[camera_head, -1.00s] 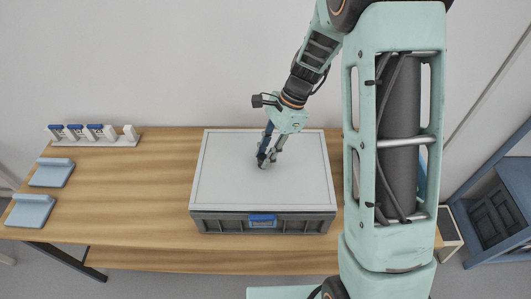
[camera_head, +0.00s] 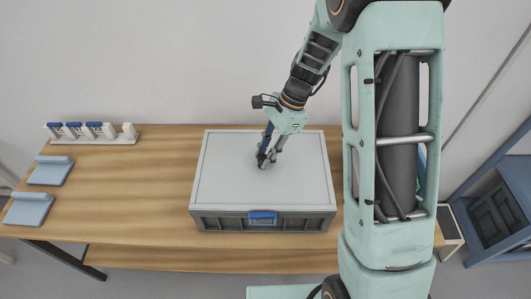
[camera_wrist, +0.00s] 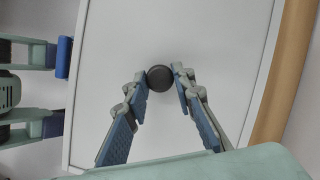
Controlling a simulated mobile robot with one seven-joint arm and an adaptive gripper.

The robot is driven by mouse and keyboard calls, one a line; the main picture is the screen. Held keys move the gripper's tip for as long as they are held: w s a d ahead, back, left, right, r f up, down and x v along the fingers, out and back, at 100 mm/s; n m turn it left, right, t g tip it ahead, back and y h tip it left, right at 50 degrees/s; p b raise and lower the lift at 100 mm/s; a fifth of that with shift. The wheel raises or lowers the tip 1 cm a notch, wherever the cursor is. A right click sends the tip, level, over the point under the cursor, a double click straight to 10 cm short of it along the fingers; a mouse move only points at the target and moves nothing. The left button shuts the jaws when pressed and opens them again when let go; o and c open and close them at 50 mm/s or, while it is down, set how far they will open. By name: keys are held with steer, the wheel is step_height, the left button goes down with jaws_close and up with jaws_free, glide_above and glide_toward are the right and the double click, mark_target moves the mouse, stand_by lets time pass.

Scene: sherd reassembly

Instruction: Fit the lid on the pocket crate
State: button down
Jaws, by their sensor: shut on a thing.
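The pale grey lid (camera_head: 225,180) covers the top of the dark grey pocket crate (camera_head: 225,223), level and lined up with its walls. I cannot tell if a thin gap remains under its edge. A blue latch (camera_head: 262,217) shows on the crate's front. My gripper (camera_head: 263,163) points down at the middle of the lid. In the wrist view my gripper (camera_wrist: 160,76) is shut on the lid's dark round knob (camera_wrist: 160,79), with a fingertip at each side. The lid (camera_wrist: 220,50) fills most of that view. The crate's inside is hidden.
The crate stands on a wooden table (camera_head: 150,190). A blue cabinet (camera_head: 497,205) stands at the right.

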steer(key=c, duration=1.5)
jaws_free()
steer(key=shift+c, duration=0.2)
steer(key=v, duration=1.2)
